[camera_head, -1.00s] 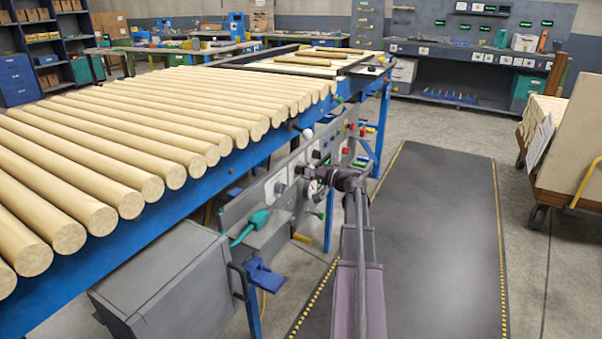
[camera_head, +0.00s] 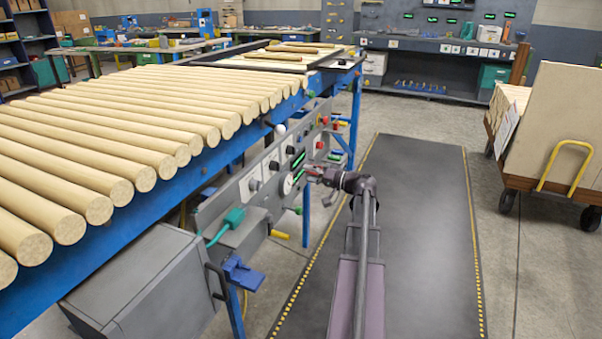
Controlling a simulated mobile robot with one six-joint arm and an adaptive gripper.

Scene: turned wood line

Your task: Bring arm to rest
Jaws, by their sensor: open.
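My arm (camera_head: 362,255) reaches up from the bottom of the view over the dark mat. My gripper (camera_head: 308,175) is at its far end, pointing left toward the grey control panel (camera_head: 262,183) on the side of the blue line. The gripper is open, and I see nothing between its fingers. It appears close to the panel's round dial and red parts; whether it touches them cannot be told.
Wood rods (camera_head: 140,120) lie side by side on the blue frame at left. A grey box (camera_head: 145,285) and a blue pedal-like part (camera_head: 243,273) stick out below. The dark mat (camera_head: 425,230) is clear to the right. A wheeled cart (camera_head: 545,130) stands at far right.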

